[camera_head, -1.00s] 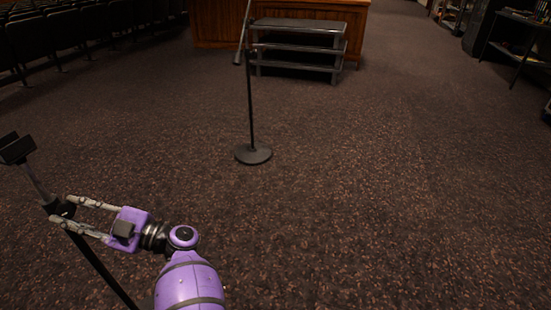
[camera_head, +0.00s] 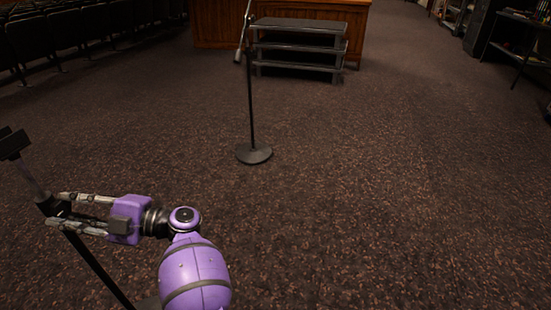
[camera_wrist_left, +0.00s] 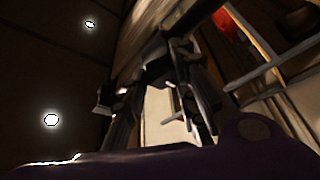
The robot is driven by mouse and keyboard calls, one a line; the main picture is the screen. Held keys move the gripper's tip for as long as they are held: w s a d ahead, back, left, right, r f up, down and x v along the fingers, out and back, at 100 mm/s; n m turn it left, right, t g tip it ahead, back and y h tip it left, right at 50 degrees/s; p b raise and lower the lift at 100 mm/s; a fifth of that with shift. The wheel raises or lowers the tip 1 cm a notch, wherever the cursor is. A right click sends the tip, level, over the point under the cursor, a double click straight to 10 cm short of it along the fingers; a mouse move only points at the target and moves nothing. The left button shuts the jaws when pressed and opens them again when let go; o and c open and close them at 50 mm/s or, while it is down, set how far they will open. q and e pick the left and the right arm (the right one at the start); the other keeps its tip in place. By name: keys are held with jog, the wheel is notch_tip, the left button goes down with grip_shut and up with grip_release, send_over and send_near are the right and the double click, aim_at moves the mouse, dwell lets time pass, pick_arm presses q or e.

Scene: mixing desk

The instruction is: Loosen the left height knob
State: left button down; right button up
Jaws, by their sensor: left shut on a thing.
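A dark stand (camera_head: 96,268) rises at the left of the head view, with a lighter inner tube (camera_head: 33,182) and a black block-like head (camera_head: 13,143) on top. The tube leans to the left. My left gripper (camera_head: 57,209) is shut on the left height knob at the black collar where the tube meets the lower pole. The fingers lie on either side of the collar and hide most of the knob. In the left wrist view, the gripper (camera_wrist_left: 160,82) shows dark and blurred, and the knob cannot be made out clearly. My right gripper is not in view.
A second stand with a round base (camera_head: 254,153) stands on the open carpet near the middle. Dark steps (camera_head: 298,45) and a wooden desk (camera_head: 350,20) are behind it. Seat rows (camera_head: 60,30) line the back left. The carpet at right is clear.

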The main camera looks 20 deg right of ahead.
pick_arm(q)
jog(key=shift+w+r, duration=0.1)
jog(key=shift+r, duration=0.25)
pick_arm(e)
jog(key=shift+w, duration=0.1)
pick_arm(q)
jog(key=c, duration=1.5)
grip_release()
jog(key=shift+f, duration=0.1)
jog(key=v, duration=1.2)
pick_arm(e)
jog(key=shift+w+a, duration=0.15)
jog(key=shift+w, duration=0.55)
